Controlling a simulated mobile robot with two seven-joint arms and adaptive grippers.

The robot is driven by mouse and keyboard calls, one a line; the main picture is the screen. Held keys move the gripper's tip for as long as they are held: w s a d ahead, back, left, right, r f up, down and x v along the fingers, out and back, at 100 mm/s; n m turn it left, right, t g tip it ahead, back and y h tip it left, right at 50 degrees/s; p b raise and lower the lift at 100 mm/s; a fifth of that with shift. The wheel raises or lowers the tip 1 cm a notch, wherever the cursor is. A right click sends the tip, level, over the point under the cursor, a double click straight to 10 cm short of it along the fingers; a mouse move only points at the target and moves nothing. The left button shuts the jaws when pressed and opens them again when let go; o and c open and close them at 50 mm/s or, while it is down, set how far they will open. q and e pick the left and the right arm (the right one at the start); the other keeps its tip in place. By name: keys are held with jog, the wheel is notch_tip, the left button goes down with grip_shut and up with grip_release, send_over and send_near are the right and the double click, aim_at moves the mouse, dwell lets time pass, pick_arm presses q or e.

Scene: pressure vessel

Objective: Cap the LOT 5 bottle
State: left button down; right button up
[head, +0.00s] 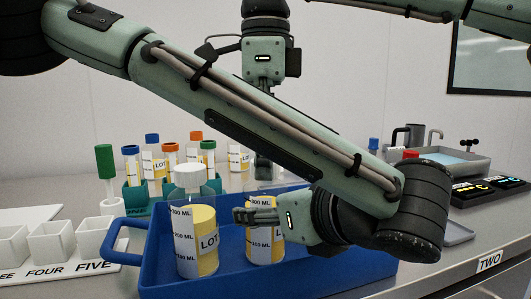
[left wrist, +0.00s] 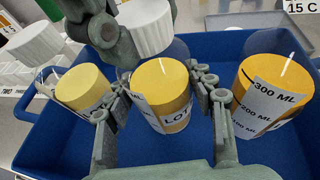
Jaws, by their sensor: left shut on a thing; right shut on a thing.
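A clear bottle with yellow contents and a "LOT" label (left wrist: 163,92) stands in the blue tray; its lot number is not readable. It also shows in the head view (head: 264,247). My left gripper (head: 246,215) reaches in from the right and is shut around its body; the fingers show on both sides of it in the left wrist view (left wrist: 158,100). My right gripper (head: 264,172) points down over this bottle, mostly hidden behind my left arm. It is shut on a white ribbed cap (left wrist: 146,24) at the bottle's top. I cannot tell whether cap and neck touch.
The blue tray (head: 160,268) also holds a white-capped bottle (head: 197,240) to the left and another yellow-filled bottle (left wrist: 266,90) on the other side. Behind stands a rack of colour-capped tubes (head: 136,199).

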grip_shut()
jog(key=o, duration=1)
grip_release()
notch_tip(320, 180, up, 12)
pick_arm(q)
jog(key=c, duration=0.5)
grip_release()
